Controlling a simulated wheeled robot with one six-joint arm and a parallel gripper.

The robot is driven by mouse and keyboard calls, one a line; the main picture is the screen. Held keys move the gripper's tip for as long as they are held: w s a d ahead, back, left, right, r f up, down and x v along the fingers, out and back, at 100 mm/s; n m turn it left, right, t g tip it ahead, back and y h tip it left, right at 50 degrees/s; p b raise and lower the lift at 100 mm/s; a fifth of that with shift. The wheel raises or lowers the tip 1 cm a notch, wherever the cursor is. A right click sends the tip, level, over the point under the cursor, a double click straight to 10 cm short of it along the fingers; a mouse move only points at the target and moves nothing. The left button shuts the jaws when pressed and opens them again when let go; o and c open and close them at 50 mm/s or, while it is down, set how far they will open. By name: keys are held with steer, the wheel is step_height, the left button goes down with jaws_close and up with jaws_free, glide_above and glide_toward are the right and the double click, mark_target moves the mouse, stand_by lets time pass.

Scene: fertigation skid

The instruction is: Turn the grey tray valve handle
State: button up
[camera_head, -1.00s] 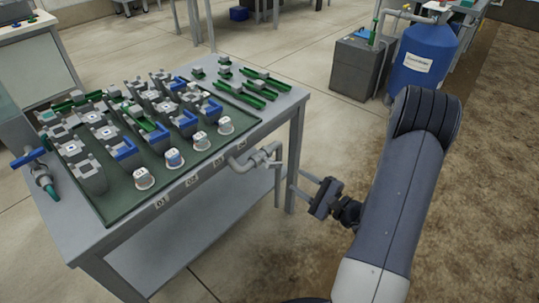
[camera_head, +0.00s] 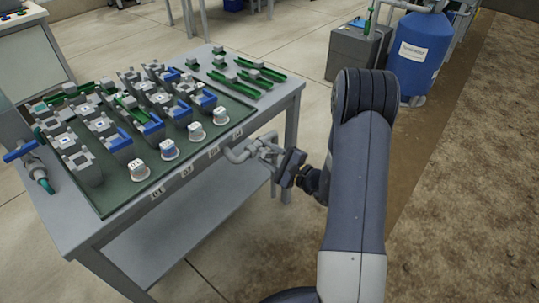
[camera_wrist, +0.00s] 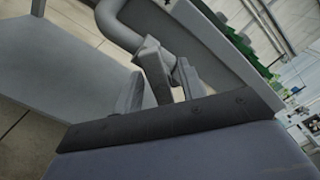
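The grey valve sits on a grey pipe (camera_head: 238,154) that comes out of the front edge of the grey table at its right end. The pipe also shows at the top of the wrist view (camera_wrist: 125,25). The grey valve handle (camera_wrist: 155,68) hangs down between my two fingers in the wrist view. My gripper (camera_wrist: 162,85) is open around the handle, with a finger on each side. In the head view my gripper (camera_head: 276,160) is right at the valve, and its fingers partly hide the handle.
The table carries a dark green tray (camera_head: 112,207) with several grey and blue fittings and white-capped pieces. A blue-handled valve (camera_head: 22,152) is at the table's left. A blue tank (camera_head: 422,55) and a grey box (camera_head: 357,55) stand behind.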

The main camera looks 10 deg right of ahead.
jaws_close()
stand_by(0.3)
steer(key=shift+m, duration=0.4)
steer(key=m, duration=0.4)
steer(key=shift+m, duration=0.3)
steer(key=m, duration=0.4)
steer(key=shift+d+m+p, duration=0.1)
steer(key=shift+m+p, duration=0.2)
steer(key=shift+m, duration=0.1)
jaws_free()
steer(key=shift+w, duration=0.1)
